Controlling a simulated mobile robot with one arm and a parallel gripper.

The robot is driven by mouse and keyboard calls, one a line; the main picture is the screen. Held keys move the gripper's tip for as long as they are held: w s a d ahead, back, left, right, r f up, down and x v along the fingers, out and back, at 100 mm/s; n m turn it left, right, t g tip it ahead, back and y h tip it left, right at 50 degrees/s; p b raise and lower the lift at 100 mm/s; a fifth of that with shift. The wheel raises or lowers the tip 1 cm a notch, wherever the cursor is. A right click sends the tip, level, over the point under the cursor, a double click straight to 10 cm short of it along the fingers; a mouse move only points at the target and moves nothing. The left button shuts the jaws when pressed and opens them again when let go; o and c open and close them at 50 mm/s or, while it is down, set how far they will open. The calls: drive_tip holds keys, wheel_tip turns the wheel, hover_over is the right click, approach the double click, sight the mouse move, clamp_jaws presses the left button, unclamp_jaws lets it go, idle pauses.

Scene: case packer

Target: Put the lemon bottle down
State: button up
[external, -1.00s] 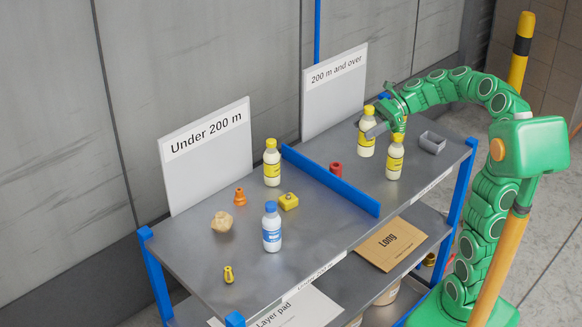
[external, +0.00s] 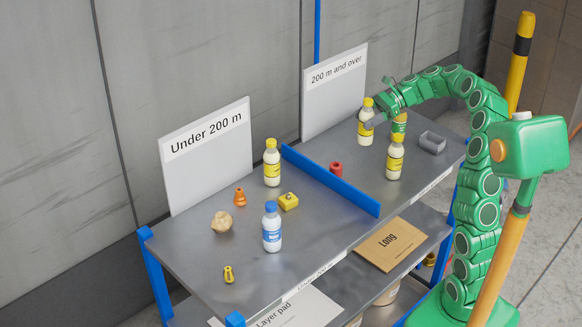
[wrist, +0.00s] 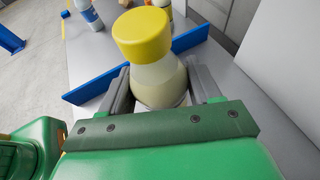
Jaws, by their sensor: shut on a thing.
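My gripper (external: 371,121) is shut on the lemon bottle (external: 366,130), a pale bottle with a yellow cap and yellow label, on the "200 m and over" side. In the wrist view the bottle (wrist: 142,35) stands upright between the two jaws (wrist: 160,85), its yellow cap towards the camera. I cannot tell whether its base touches the shelf top. A similar yellow-capped bottle (external: 394,160) stands nearer the front. Another bottle with a yellow and green look (external: 399,127) is right of my gripper, partly hidden.
A blue divider (external: 330,182) splits the grey shelf top. Left of the divider stand a yellow-capped bottle (external: 272,164), a blue-capped bottle (external: 271,228) and small items. A sign board (external: 335,100) is behind.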

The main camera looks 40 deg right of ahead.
sight(366, 138)
drive_tip(key=shift+f, duration=4.35)
drive_tip(key=shift+f, duration=0.1)
drive_tip(key=o, duration=1.3)
drive_tip(key=shift+c, duration=0.2)
drive_tip(key=shift+s+d+r, duration=0.1)
drive_tip(key=shift+d+r, duration=0.05)
drive_tip(key=shift+r, duration=0.05)
drive_tip(key=v, duration=1.1)
drive_tip(key=shift+d, duration=0.3)
drive_tip(key=shift+s, duration=0.1)
